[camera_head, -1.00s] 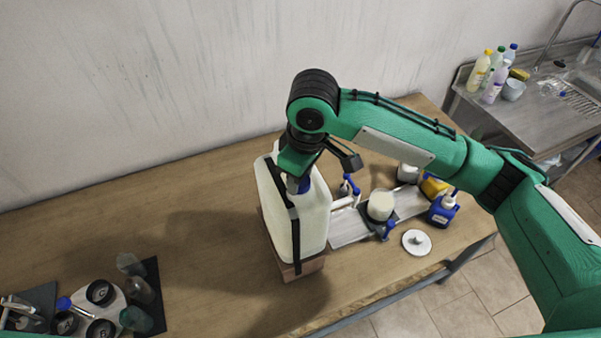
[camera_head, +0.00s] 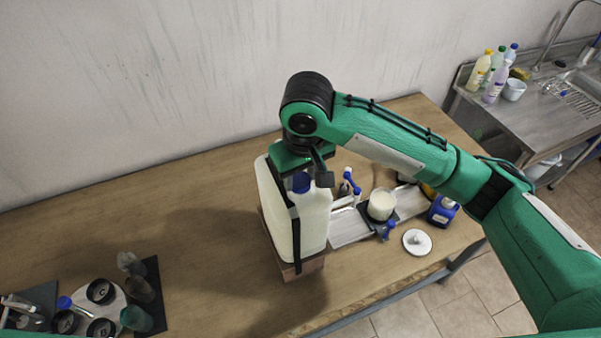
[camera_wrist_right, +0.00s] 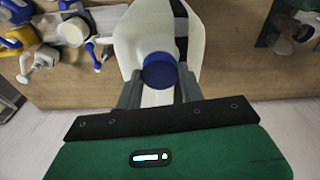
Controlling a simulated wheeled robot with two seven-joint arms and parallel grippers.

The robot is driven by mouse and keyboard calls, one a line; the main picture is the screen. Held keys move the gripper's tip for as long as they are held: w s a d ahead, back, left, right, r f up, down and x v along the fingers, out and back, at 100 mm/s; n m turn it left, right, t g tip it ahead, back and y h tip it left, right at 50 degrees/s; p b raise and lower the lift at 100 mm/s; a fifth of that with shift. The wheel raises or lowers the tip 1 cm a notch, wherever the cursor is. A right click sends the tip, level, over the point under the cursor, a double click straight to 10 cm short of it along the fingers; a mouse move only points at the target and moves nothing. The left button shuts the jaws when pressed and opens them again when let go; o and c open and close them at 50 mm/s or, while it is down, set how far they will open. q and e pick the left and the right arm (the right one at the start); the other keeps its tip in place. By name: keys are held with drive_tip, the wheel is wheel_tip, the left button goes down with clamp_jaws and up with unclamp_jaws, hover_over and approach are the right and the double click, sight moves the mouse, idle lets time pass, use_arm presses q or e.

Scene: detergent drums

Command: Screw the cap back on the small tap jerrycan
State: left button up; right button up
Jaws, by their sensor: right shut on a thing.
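The white jerrycan (camera_head: 313,222) with a black strap (camera_head: 295,235) stands upright on a wooden block (camera_head: 303,268) on the table. The blue cap (camera_head: 301,183) is at its top, and it also shows in the right wrist view (camera_wrist_right: 160,70). My right gripper (camera_wrist_right: 158,84) is shut on the cap from above, one dark finger on either side. How far the cap sits on the neck's thread is hidden. No tap on this jerrycan can be made out. My left gripper is not in view.
Right of the jerrycan are a grey tray (camera_head: 347,229), a jar of white stuff (camera_head: 381,205), a blue bottle (camera_head: 442,210) and a white round lid (camera_head: 417,242). Dark round containers (camera_head: 100,291) stand front left. The table's left middle is clear.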

drive_tip(key=shift+f, duration=0.15)
drive_tip(key=o, duration=0.8)
drive_tip(key=shift+o, duration=0.2)
drive_tip(key=shift+r, duration=0.2)
drive_tip(key=n, duration=0.4)
drive_tip(key=shift+n, duration=0.3)
drive_tip(key=shift+n+y, duration=0.3)
drive_tip(key=shift+n, duration=0.3)
